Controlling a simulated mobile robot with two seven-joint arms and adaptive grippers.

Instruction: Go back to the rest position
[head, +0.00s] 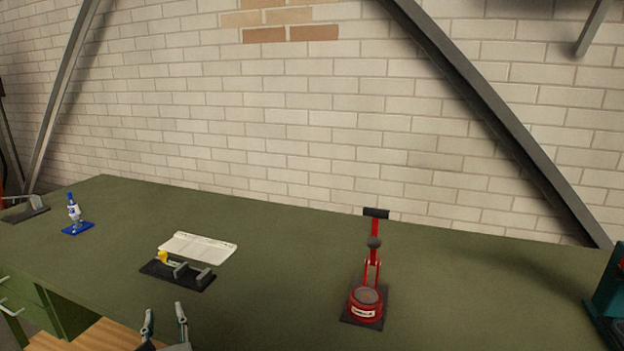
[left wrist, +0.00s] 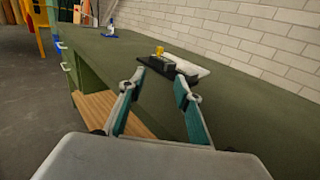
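My left gripper (head: 166,328) shows at the bottom edge of the head view, in front of the green workbench (head: 270,250). Its two fingers stand apart with nothing between them. In the left wrist view the open fingers (left wrist: 160,95) point toward the bench, and a black fixture with a yellow part (left wrist: 166,62) lies beyond the tips, apart from them. My right gripper is in neither view.
On the bench stand the black fixture (head: 178,273), a white sheet (head: 198,247), a red lever device (head: 367,300) and a blue-and-white item (head: 74,215). A teal object (head: 608,300) sits at the right edge. The wall (head: 330,130) is behind. Bench surface between them is clear.

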